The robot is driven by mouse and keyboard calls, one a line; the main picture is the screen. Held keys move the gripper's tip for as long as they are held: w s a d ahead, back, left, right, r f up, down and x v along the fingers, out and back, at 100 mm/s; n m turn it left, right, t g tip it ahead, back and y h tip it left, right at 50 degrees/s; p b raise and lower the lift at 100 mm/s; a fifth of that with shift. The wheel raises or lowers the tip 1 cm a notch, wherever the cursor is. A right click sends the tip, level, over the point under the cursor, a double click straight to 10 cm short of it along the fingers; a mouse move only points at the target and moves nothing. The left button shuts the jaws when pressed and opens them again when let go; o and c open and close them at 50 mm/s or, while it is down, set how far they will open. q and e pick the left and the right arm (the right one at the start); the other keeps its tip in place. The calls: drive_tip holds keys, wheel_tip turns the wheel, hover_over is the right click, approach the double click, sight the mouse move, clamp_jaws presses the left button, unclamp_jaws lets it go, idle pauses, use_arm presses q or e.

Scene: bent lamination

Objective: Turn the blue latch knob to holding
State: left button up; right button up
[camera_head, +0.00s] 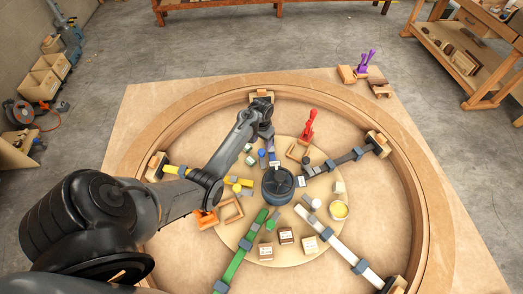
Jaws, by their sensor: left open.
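The blue latch knob (262,154) is a small blue piece beside the blue bar (270,146), on the hub side of the round wooden table. My left gripper (267,134) is above the outer part of the blue bar, slightly beyond the knob. It is open, and nothing shows between its fingers. My wrist and forearm hide much of the blue bar and the ground around it. Whether the fingers touch the bar or knob cannot be told. The knob's turned position is too small to read. My right gripper is not in view.
A dark round hub (278,186) stands in the middle. Yellow (174,170), green (237,262), white (345,255) and black (340,162) bars radiate to the large wooden ring (425,215). A red clamp (309,125) stands upright right of my gripper.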

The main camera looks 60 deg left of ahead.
sight(262, 151)
use_arm(q)
drive_tip(key=shift+f+b, duration=0.45)
drive_tip(key=shift+f, duration=2.75)
drive_tip(key=c, duration=1)
drive_tip(key=shift+c, duration=0.2)
